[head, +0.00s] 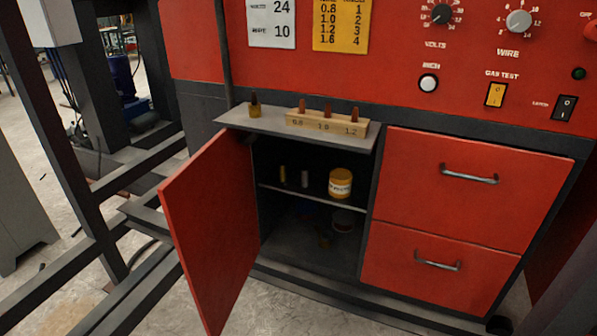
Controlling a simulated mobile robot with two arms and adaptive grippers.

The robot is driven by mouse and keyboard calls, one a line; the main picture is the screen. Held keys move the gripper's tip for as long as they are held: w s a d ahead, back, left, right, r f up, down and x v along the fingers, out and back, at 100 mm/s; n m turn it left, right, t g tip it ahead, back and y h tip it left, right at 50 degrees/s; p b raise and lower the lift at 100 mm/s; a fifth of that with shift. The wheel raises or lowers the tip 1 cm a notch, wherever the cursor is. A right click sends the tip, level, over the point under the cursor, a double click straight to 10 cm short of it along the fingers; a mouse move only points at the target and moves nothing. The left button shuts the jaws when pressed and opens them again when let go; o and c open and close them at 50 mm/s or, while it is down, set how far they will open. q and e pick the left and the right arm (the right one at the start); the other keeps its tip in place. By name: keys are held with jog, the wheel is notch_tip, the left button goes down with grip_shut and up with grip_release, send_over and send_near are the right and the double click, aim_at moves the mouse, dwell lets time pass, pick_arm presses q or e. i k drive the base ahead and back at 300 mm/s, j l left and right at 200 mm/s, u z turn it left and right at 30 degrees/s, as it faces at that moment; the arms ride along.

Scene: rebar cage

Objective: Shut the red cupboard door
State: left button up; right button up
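The red cupboard door (212,230) stands wide open, swung out to the left of the dark cupboard opening (305,240). Its hinge side meets the left edge of the opening. Inside, a shelf (310,197) carries a yellow tub (340,183) and small upright cylinders. A few items sit in shadow on the cupboard floor, too dark to make out well. I see no handle on the visible face of the door. Neither of my grippers is in the head view.
A grey ledge (265,123) above the opening holds a wooden block (326,123) with several nozzles. Two red drawers (470,187) with metal handles are shut at the right. Dark metal beams (130,290) stand close left of the door. Concrete floor shows below.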

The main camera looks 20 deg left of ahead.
aim_at(208, 204)
jog(key=j, duration=1.4)
